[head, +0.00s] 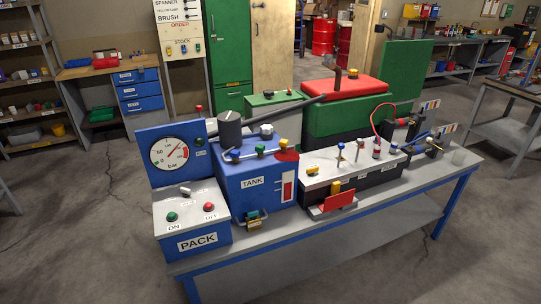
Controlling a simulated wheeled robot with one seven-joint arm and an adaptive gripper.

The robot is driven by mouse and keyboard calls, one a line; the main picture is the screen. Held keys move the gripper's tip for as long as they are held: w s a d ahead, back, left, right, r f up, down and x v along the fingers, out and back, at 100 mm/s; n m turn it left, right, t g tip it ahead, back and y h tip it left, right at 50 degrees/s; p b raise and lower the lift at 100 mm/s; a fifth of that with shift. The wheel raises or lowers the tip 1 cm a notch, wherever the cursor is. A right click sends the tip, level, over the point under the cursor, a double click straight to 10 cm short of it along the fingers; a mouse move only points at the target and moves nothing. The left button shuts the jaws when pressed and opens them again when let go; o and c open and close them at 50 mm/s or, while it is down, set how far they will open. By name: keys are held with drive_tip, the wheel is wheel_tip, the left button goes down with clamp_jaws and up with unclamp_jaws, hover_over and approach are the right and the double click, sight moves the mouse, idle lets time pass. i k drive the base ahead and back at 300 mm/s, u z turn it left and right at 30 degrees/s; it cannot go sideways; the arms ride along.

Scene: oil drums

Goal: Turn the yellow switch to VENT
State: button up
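A small yellow switch (313,170) sits on the grey top of the long dark-sided unit (318,196) in the middle of the bench. It is too small to read which way it points, and no VENT label is legible. My gripper is not in the head view.
The blue-framed bench (330,238) also holds the PACK box (192,222) with ON and OFF buttons at left, and a pressure gauge (169,153). A grey cylinder (230,128) and a long dark pipe rise behind the TANK. The floor in front is clear.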

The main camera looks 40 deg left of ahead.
sight(310, 171)
drive_tip(key=u, duration=0.75)
drive_tip(key=i, duration=0.75)
drive_tip(key=u, duration=0.7)
